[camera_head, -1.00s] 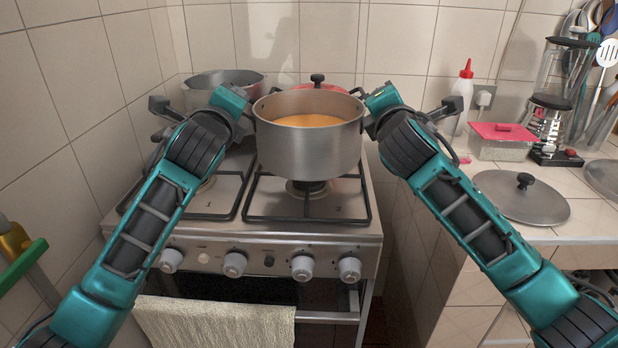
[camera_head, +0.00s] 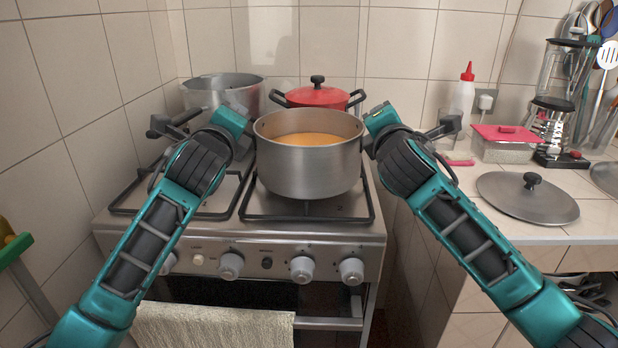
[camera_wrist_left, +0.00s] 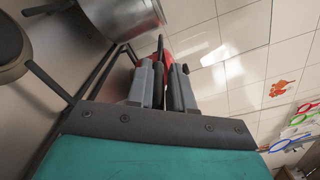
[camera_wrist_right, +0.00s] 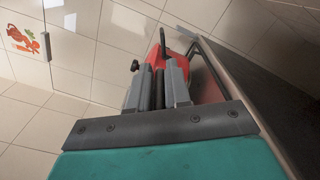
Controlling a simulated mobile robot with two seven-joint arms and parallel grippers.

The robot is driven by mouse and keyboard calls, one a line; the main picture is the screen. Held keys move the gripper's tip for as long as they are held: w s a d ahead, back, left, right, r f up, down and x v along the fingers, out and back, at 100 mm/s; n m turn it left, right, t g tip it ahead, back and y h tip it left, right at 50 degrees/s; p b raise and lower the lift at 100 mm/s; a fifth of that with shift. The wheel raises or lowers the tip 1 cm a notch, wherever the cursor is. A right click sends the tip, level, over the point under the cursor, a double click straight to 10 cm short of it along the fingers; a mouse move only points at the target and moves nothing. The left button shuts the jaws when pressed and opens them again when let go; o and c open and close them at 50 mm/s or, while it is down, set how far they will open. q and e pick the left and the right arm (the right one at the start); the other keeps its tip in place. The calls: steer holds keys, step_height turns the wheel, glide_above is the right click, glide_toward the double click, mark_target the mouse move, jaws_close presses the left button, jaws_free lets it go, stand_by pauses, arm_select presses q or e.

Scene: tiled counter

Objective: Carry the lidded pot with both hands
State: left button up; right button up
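A steel pot (camera_head: 307,172) with no lid on it holds orange liquid. It is upright over the front burner; I cannot tell if it touches the grate. My left gripper (camera_head: 250,130) is at its left handle and my right gripper (camera_head: 367,130) at its right handle. In the wrist views, the left fingers (camera_wrist_left: 163,72) and right fingers (camera_wrist_right: 160,72) are close together with a dark bar between them, which looks like the handle. A flat steel lid (camera_head: 525,200) with a black knob lies on the counter at the right.
A red lidded pot (camera_head: 318,97) stands right behind on the stove (camera_head: 200,240). Another steel pot (camera_head: 240,95) is at the back left. A red-lidded box (camera_head: 505,145), a bottle (camera_head: 463,97) and a blender stand on the counter. Counter tiles (camera_head: 510,232) in front of the lid are bare.

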arm_select(q)
steer(key=o, duration=0.3)
arm_select(e)
steer(key=o, duration=0.3)
steer(key=shift+r, duration=0.15)
arm_select(q)
steer(key=shift+o, duration=0.2)
arm_select(e)
steer(key=shift+o, duration=0.2)
arm_select(q)
steer(key=shift+s, duration=0.2)
arm_select(e)
steer(key=shift+s, duration=0.1)
arm_select(q)
steer(key=s, duration=1.1)
steer(key=shift+s+a, duration=0.35)
steer(key=shift+a, duration=0.05)
arm_select(e)
steer(key=s, duration=1.2)
steer(key=shift+a, duration=0.3)
